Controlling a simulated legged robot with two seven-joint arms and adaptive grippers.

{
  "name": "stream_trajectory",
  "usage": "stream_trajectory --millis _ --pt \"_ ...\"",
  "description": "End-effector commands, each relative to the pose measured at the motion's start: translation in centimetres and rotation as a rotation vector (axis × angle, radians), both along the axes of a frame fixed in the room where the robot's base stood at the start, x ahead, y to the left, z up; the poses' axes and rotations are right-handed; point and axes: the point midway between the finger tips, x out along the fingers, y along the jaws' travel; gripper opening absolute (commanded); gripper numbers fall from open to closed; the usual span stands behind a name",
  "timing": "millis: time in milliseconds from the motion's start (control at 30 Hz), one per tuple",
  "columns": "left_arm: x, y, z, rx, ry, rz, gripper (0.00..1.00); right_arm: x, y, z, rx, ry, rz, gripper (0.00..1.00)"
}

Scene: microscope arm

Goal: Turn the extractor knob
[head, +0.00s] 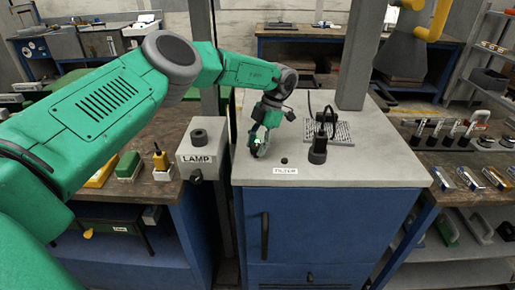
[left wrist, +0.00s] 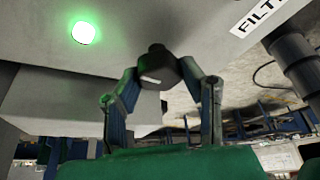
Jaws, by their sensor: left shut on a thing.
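The black knob (left wrist: 157,68) with a white mark shows in the left wrist view, between the two fingertips of my left gripper (left wrist: 160,76). The fingers are shut on it from both sides. In the head view my left gripper (head: 259,146) is low over the left part of the grey cabinet top (head: 375,165). There the gripper hides most or all of the knob. A lit green light (left wrist: 83,33) is beside the knob in the left wrist view. My right gripper is not in view.
A FILTER label (head: 285,171) and a small black button (head: 284,161) are right of the gripper. A black upright device (head: 318,148) stands further right, before a grey post (head: 361,55). A LAMP box (head: 203,153) is at the left. The cabinet top's front right is clear.

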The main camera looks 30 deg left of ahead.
Motion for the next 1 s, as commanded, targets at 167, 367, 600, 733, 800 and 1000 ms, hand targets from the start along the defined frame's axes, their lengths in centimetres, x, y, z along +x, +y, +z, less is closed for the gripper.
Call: stream_trajectory --millis 167,367,600,733,800,1000 --pt "0.39 0.22 0.35 0.000 -0.015 0.086 0.06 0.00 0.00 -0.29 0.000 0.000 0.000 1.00" --pt "0.41 0.21 0.41 0.001 -0.016 0.136 0.06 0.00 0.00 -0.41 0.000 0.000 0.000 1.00" --pt "0.44 0.21 0.47 0.001 -0.017 0.151 0.06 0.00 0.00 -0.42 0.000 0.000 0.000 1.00" --pt "0.44 0.21 0.48 0.001 -0.017 0.151 0.06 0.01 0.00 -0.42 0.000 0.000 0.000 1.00" --pt "0.45 0.22 0.48 0.002 -0.018 0.151 0.06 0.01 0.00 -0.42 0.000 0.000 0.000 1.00" --pt "0.35 0.17 0.38 0.001 -0.014 0.149 0.56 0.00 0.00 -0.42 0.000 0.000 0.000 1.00"
